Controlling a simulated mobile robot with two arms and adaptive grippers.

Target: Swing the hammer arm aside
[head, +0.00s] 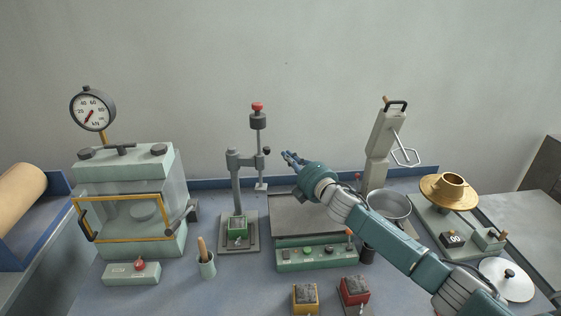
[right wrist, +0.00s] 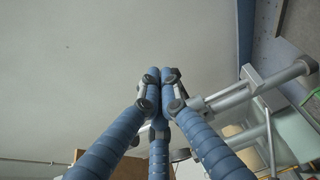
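The hammer stand has a grey post (head: 236,185) on a dark base, with a short hammer arm (head: 250,160) reaching right from its top. The arm carries an upright hammer rod with a dark weight (head: 258,120) and red top knob; its foot hangs clear of the bench. A green mould (head: 238,228) sits on the base, left of the foot. My right gripper (head: 288,156) is just right of the hammer arm, fingers pointing at it, apart from it by a small gap. In the right wrist view its blue fingers (right wrist: 158,80) are closed together, nothing visible between them. My left gripper is out of view.
A press (head: 125,165) with a gauge stands left. A cup with a wooden-handled tool (head: 207,265) is beside the stand. A grey tray (head: 300,215) and control box (head: 318,257) lie under my right arm. A tall column (head: 386,135) and pan (head: 390,203) stand right.

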